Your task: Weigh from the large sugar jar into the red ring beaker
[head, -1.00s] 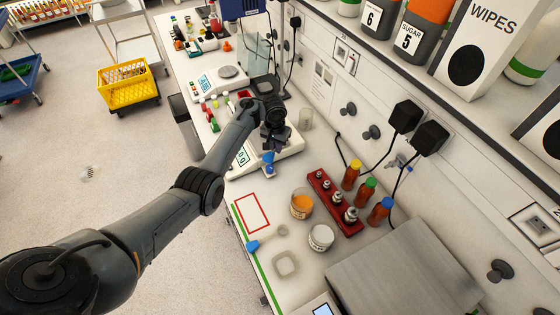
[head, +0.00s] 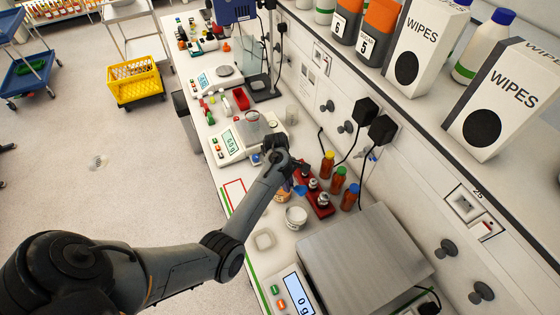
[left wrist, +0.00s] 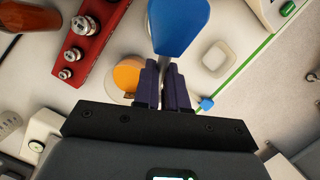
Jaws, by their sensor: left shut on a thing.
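My left gripper (head: 298,174) is shut on a blue-ended tool; the tool's blue end (left wrist: 178,25) fills the top of the left wrist view. In the head view my gripper mostly hides that jar. A white-filled jar (head: 296,217) stands beside it; I cannot read a sugar label on either jar. A clear vessel with a reddish rim, apparently the red ring beaker (head: 252,117), is on the balance (head: 228,150). My right gripper is out of view.
A red rack (head: 322,206) with metal weights and several capped brown bottles (head: 339,180) stand to the right. A square dish (head: 264,240) and large metal-topped scale (head: 365,255) are nearer.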

